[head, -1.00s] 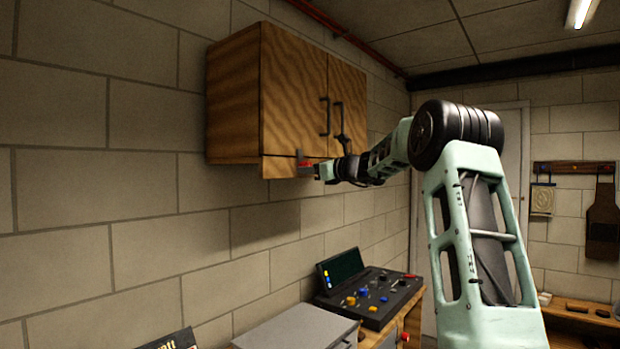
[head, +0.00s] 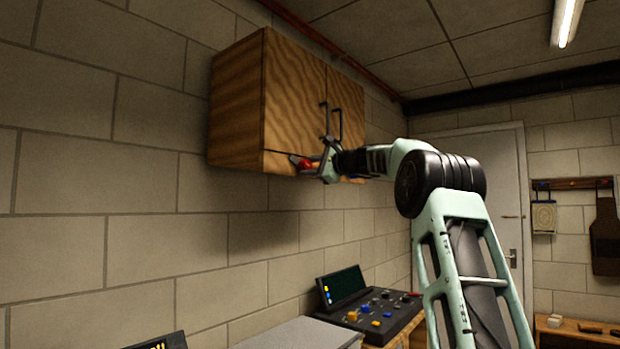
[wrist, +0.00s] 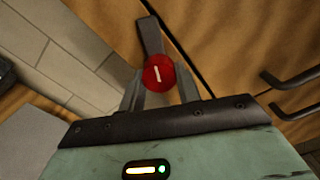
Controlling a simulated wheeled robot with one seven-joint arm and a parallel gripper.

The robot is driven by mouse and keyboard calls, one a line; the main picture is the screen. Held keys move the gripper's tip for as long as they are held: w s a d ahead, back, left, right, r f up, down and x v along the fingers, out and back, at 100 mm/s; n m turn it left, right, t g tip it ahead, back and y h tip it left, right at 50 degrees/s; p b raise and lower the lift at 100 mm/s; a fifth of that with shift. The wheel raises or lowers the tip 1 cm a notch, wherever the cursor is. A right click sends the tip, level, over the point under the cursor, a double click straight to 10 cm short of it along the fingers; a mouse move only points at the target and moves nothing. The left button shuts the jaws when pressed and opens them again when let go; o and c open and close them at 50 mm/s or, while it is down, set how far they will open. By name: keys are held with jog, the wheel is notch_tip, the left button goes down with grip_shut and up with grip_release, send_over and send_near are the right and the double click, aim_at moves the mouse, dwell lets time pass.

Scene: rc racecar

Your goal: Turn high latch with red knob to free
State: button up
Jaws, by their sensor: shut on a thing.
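The high latch is a grey bar (wrist: 150,36) with a round red knob (wrist: 158,73) bearing a white line. It sits at the lower front of the wooden cabinet (head: 235,100); in the head view the red part (head: 294,160) shows beside my gripper (head: 322,165). In the wrist view my gripper (wrist: 160,92) has one finger on each side of the knob and is shut on it. The bar runs at a slant close to the dark seam below the doors. The fingers hide part of the latch in the head view.
Two dark door handles (wrist: 282,78) stick out near my gripper. A black control panel (head: 372,310) stands below on a bench beside a grey surface (head: 298,334). The block wall (head: 150,250) is bare below the cabinet.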

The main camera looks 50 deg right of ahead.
jog(key=n+b, duration=0.2)
jog(key=n, duration=0.3)
jog(key=shift+b, duration=0.4)
jog(key=shift+n, duration=0.3)
jog(key=o, duration=1)
jog(key=s+b, duration=0.2)
jog(key=s, duration=0.3)
jog(key=s+d+b, duration=0.1)
jog(key=s+b, duration=0.1)
jog(key=s, duration=0.4)
jog(key=s+b, duration=0.2)
jog(key=s, duration=0.4)
jog(key=shift+s+d+b, duration=0.2)
jog(key=shift+b, duration=0.15)
